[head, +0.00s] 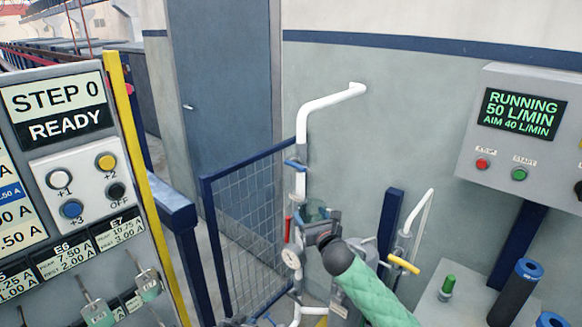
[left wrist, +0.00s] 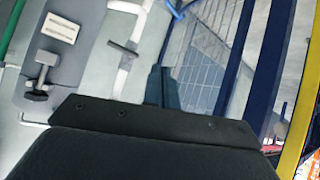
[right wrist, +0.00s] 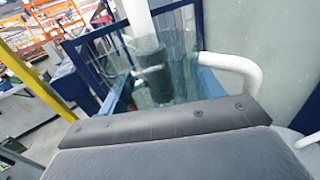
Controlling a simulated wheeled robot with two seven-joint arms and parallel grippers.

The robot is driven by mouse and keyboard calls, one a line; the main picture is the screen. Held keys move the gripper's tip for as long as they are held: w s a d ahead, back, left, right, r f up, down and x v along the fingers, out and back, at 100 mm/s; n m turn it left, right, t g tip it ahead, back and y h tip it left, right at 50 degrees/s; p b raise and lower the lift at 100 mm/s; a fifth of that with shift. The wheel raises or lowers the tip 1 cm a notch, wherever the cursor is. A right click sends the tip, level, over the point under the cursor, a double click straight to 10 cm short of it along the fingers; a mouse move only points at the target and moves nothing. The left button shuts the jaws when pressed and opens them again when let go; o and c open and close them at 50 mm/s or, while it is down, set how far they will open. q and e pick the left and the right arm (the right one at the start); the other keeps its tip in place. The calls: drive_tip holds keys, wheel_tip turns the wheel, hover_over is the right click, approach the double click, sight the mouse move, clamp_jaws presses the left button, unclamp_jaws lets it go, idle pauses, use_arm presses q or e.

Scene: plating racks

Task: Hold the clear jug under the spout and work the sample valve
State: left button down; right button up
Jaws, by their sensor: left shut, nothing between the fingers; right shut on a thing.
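The clear jug (head: 316,211) is a small bluish see-through vessel beside the upright white pipe in the head view. It fills the upper middle of the right wrist view (right wrist: 182,75). My right gripper (head: 322,238), on the green-sleeved arm, is shut on it; the grip itself is mostly hidden. A white pipe with a grey collar shows through or behind the jug; I cannot tell which. A blue valve handle (head: 295,165) is above the jug, a red handle (head: 287,229) left of it. I cannot tell which is the sample valve. My left gripper (left wrist: 164,86) is shut and empty, near white pipework.
A blue mesh fence (head: 248,200) stands left of the pipes. A yellow handle (head: 403,264) and a gauge (head: 291,258) are close by. The control box (head: 530,135) at right reads RUNNING 50 L/MIN, AIM 40 L/MIN. A panel (head: 75,150) at left reads STEP 0 READY.

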use_arm(q)
drive_tip(key=w+d+r+t+h, duration=0.1)
drive_tip(key=w+r, duration=0.2)
drive_tip(key=r, duration=0.4)
drive_tip(key=w+r+t, duration=0.1)
drive_tip(key=w+r, duration=0.2)
drive_tip(key=r, duration=0.5)
drive_tip(key=m+t+h, duration=0.2)
drive_tip(key=t+h, duration=0.1)
drive_tip(key=h, duration=0.1)
approach(289, 162)
wheel_tip(289, 162, down, 11)
drive_tip(key=s+a, duration=0.1)
drive_tip(key=a, duration=0.2)
drive_tip(key=s+d+r+m+t+h, duration=0.1)
drive_tip(key=s+r, duration=0.1)
drive_tip(key=r, duration=0.5)
drive_tip(key=s+d+r+m+h, duration=0.1)
drive_tip(key=s+r+h, duration=0.1)
drive_tip(key=r, duration=0.4)
drive_tip(key=x, duration=0.3)
drive_tip(key=f+x, duration=0.1)
drive_tip(key=x, duration=0.6)
drive_tip(key=shift+w+d+f, duration=0.3)
drive_tip(key=shift+w, duration=0.1)
drive_tip(key=shift+w+d+f, duration=0.1)
drive_tip(key=shift+d+f, duration=0.05)
drive_tip(key=shift+f, duration=0.25)
drive_tip(key=shift+w+d+f, duration=0.1)
drive_tip(key=shift+f, duration=0.3)
